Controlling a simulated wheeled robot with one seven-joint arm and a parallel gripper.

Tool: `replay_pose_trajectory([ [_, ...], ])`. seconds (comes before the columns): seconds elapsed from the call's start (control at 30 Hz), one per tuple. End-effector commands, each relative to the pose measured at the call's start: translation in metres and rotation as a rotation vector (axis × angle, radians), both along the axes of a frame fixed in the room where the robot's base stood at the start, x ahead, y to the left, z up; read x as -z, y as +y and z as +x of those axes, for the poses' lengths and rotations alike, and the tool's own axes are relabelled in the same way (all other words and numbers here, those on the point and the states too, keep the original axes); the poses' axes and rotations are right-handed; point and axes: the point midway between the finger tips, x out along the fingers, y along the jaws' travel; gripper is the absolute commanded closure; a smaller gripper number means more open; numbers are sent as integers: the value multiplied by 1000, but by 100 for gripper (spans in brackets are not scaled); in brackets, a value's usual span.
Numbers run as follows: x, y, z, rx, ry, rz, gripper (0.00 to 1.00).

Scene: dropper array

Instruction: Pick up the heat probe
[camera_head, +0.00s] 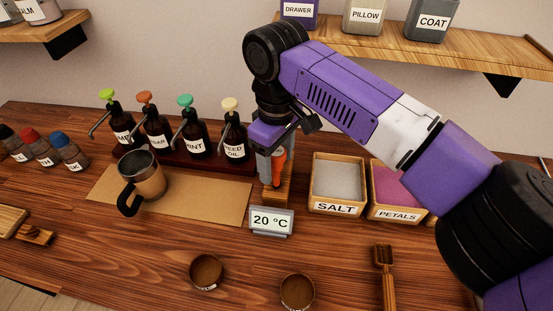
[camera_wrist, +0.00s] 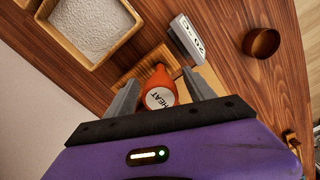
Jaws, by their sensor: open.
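The heat probe (camera_wrist: 159,88) has an orange-red body and a round white end marked "HEAT". In the wrist view it lies between the two open fingers of my gripper (camera_wrist: 162,98), with a gap showing on each side. In the head view the orange probe (camera_head: 279,167) stands upright in a wooden holder (camera_head: 285,190), partly hidden by my gripper (camera_head: 273,165), which is pointed down over it. A display (camera_head: 271,221) reading "20 °C" stands in front of the holder and also shows in the wrist view (camera_wrist: 187,40).
Boxes of salt (camera_head: 338,182) and petals (camera_head: 393,190) stand close right of the holder. Several pump bottles (camera_head: 196,135) and a metal mug (camera_head: 143,177) are to the left. Two small bowls (camera_head: 206,271) and a wooden scoop (camera_head: 385,270) lie in front. A shelf hangs above.

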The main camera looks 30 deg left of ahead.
Motion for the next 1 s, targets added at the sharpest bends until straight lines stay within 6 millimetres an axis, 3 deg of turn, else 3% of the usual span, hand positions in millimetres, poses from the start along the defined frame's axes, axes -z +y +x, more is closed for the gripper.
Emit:
replay_pose_trajectory([
  [0.17,0,0,0,0,0,0,39],
  [0.47,0,0,0,0,0,0,98],
  [0.8,-3,0,0,-1,-1,1,100],
  [1.0,-19,1,0,-1,-2,2,100],
])
